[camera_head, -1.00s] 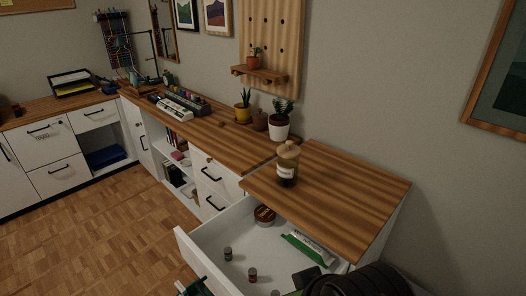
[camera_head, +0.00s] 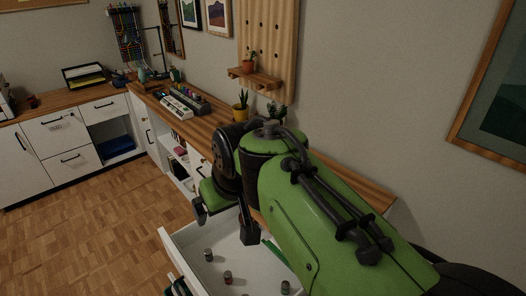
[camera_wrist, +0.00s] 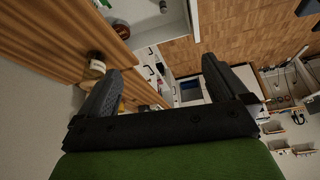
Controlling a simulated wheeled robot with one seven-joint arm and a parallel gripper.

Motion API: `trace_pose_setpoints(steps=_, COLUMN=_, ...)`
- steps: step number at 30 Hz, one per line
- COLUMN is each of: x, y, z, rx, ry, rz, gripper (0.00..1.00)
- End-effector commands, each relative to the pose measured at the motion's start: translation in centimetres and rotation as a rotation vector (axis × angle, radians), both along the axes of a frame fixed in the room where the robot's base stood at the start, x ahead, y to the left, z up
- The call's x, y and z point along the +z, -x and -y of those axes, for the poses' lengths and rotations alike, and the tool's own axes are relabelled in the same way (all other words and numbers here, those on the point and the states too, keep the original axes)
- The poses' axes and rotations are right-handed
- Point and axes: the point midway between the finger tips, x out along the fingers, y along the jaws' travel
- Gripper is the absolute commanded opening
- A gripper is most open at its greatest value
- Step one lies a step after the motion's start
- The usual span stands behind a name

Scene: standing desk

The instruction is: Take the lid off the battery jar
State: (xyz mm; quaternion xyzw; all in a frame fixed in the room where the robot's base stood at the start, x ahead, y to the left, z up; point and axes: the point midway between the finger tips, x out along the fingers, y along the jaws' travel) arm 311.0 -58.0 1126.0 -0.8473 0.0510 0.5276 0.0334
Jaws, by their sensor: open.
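The battery jar is hidden behind my arm in the head view. In the wrist view a small jar (camera_wrist: 97,67) with a pale band stands on the wooden top at the left, beside my left finger and partly covered by it. A brown part, apparently the lid (camera_wrist: 93,55), shows at its upper end. My gripper (camera_wrist: 165,66) is open, with nothing between its fingers; the jar lies outside them. In the head view my gripper (camera_head: 223,218) hangs over the open drawer, fingers spread.
The white drawer (camera_head: 180,246) is pulled out in front of the desk and holds several small batteries, including one near its front (camera_head: 208,254). Potted plants (camera_head: 240,105) stand along the back of the counter (camera_head: 205,122). The parquet floor (camera_head: 100,215) at the left is open.

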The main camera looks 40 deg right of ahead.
Motion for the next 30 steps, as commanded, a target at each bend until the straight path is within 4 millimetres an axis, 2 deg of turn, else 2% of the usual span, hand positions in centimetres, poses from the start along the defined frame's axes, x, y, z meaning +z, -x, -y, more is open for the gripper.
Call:
trace_pose_setpoints(steps=1, x=1.3, y=-1.3, z=1.1, rx=-0.017, ry=-0.001, rz=-0.007, gripper=1.00)
trace_pose_setpoints(steps=5, x=3.2, y=-4.8, z=4.3, rx=-0.052, ry=-0.003, rz=-0.017, gripper=1.00)
trace_pose_setpoints(steps=8, x=4.4, y=-7.9, z=8.0, rx=-0.088, ry=-0.005, rz=-0.027, gripper=1.00)
trace_pose_setpoints(steps=11, x=5.2, y=-11.0, z=13.3, rx=-0.132, ry=-0.008, rz=-0.040, gripper=1.00)
trace_pose_setpoints(steps=13, x=5.1, y=-12.8, z=17.6, rx=-0.165, ry=-0.010, rz=-0.049, gripper=1.00)
trace_pose_setpoints(steps=15, x=4.5, y=-14.0, z=21.6, rx=-0.193, ry=-0.011, rz=-0.056, gripper=1.00)
trace_pose_setpoints(steps=18, x=3.4, y=-14.6, z=25.5, rx=-0.215, ry=-0.012, rz=-0.061, gripper=1.00)
trace_pose_setpoints(steps=21, x=2.4, y=-14.8, z=27.1, rx=-0.224, ry=-0.012, rz=-0.063, gripper=1.00)
trace_pose_setpoints(steps=23, x=1.6, y=-15.0, z=27.3, rx=-0.223, ry=-0.013, rz=-0.064, gripper=1.00)
trace_pose_setpoints(steps=30, x=-4.1, y=-17.1, z=28.0, rx=-0.222, ry=-0.014, rz=-0.066, gripper=1.00)
